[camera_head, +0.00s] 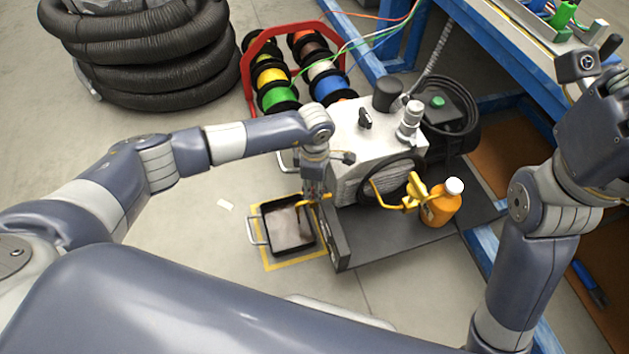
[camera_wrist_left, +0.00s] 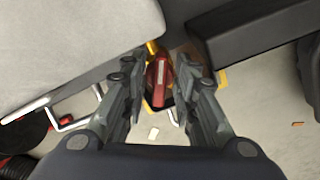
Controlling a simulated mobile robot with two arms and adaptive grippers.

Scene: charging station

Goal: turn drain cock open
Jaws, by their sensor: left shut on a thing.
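The drain cock shows in the left wrist view as a red handle (camera_wrist_left: 159,82) between my left gripper's fingers (camera_wrist_left: 163,95). My left gripper (camera_head: 313,193) is shut on this handle, low at the left side of the grey machine (camera_head: 350,120). In the head view the gripper largely hides the cock; a yellow pipe piece (camera_head: 326,196) shows beside it. A black drain pan (camera_head: 271,240) stands on the floor below and left of the gripper. My right gripper (camera_head: 608,55) is at the upper right, far from the machine; its fingers are not clear.
An orange bottle with a white cap (camera_head: 441,205) stands on the machine's dark base, near a yellow handle (camera_head: 386,198). A red rack of cable spools (camera_head: 246,80) stands behind. A blue-framed bench (camera_head: 490,30) is at the right.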

